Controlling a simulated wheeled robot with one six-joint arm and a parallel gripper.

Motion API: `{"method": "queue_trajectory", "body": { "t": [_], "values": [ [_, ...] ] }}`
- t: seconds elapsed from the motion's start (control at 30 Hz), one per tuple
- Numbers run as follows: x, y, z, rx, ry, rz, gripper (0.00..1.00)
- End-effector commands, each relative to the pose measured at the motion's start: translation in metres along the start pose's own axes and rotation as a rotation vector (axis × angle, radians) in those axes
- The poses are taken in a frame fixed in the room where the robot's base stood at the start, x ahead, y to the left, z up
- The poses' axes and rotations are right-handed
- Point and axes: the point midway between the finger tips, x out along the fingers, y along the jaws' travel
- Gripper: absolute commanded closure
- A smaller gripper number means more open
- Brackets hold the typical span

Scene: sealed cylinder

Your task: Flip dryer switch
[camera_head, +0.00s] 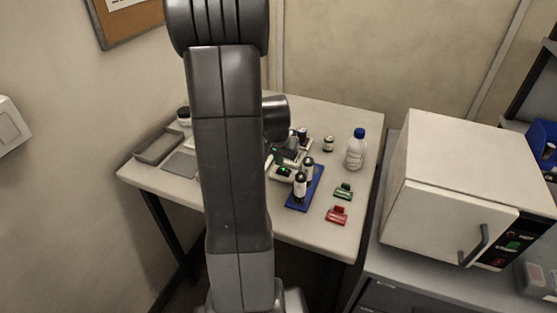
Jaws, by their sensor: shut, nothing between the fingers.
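The dryer appears to be the white box-shaped cabinet (445,160) at the right, with a closed front door and a dark handle (474,246). Its dark control panel (510,243) is at the lower right of the front. On the panel are a green lit part (513,246) and a red switch-like part (499,262). I cannot tell which way the switch is set. My arm stands upright across the middle left of the view, and a dark wrist part of it shows over the table. My gripper's fingers cannot be made out; they are hidden behind the arm.
A white table (340,238) holds a blue rack (305,188) with dark vials, a blue-capped bottle (355,149), a green clip-like piece (343,191), a red one (337,215) and a grey tray (158,147). A narrow gap separates table and dryer bench. A blue bin (541,135) stands far right.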

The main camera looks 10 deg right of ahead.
Motion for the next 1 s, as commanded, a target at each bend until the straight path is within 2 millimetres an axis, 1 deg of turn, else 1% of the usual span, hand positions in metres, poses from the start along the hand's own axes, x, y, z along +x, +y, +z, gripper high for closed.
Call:
{"method": "queue_trajectory", "body": {
  "t": [0.1,0.2,0.57,0.77,0.83,1.0],
  "values": [
    [0.007,-0.001,0.003,-0.001,-0.001,0.001,1.00],
    [0.010,-0.001,0.004,-0.001,-0.001,0.001,1.00],
    [0.011,-0.001,0.004,-0.002,-0.001,0.003,1.00],
    [0.023,-0.005,0.007,-0.027,-0.005,0.065,1.00],
    [0.017,-0.004,0.005,-0.025,-0.006,0.071,1.00],
    [0.017,-0.004,0.006,-0.023,-0.007,0.070,1.00]
  ]
}}
